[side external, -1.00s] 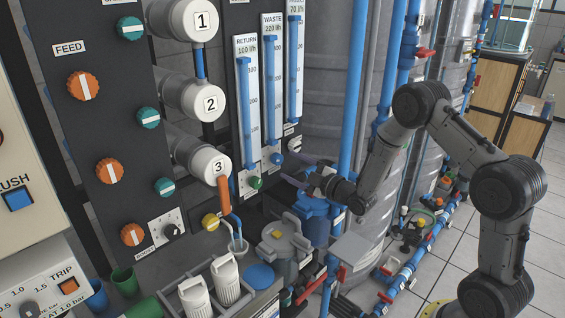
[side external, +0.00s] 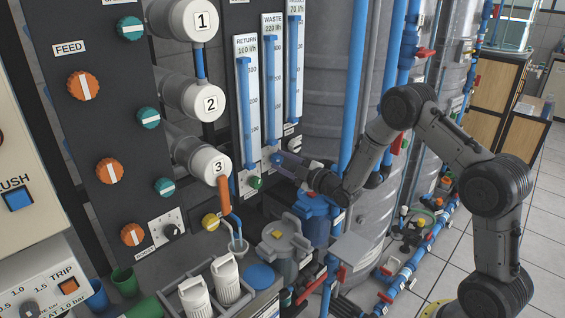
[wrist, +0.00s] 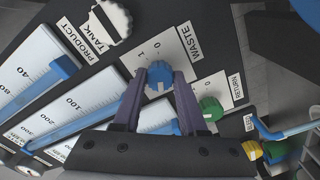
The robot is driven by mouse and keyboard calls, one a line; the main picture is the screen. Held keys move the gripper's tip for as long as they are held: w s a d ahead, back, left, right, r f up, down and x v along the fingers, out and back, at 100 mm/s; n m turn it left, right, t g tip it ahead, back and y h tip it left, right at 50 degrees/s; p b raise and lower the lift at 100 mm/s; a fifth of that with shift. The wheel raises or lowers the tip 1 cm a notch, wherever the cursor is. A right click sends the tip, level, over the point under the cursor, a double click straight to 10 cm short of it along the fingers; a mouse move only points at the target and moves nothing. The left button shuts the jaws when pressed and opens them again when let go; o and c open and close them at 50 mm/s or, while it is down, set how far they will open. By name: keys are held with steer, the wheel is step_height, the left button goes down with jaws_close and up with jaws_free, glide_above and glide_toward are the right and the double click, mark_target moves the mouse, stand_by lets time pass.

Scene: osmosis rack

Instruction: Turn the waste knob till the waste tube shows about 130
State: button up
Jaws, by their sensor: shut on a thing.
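The blue waste knob (wrist: 159,75) sits beside the label WASTE in the wrist view, with a 0 to 1 scale next to it. My gripper (wrist: 159,82) has its two purple fingers around the knob, one on each side, and is shut on it. In the side view my gripper (side external: 279,160) reaches the panel from the right, at the foot of the waste tube (side external: 274,95). The waste tube stands between the return tube (side external: 247,105) and the product tube (side external: 294,75). The wrist view shows part of its scale (wrist: 85,103). I cannot make out its reading.
The green return knob (wrist: 210,108) is close beside my fingers, and a white knob (wrist: 112,18) is on the other side. A blue vertical pipe (side external: 353,100) stands near my gripper. A blue-lidded housing (side external: 312,207) is just below it.

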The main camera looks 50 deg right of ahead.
jaws_close()
steer(key=shift+m, duration=0.7)
steer(key=o, duration=1)
jaws_free()
steer(key=shift+s, duration=0.1)
steer(key=s, duration=1.3)
steer(key=shift+s, duration=0.35)
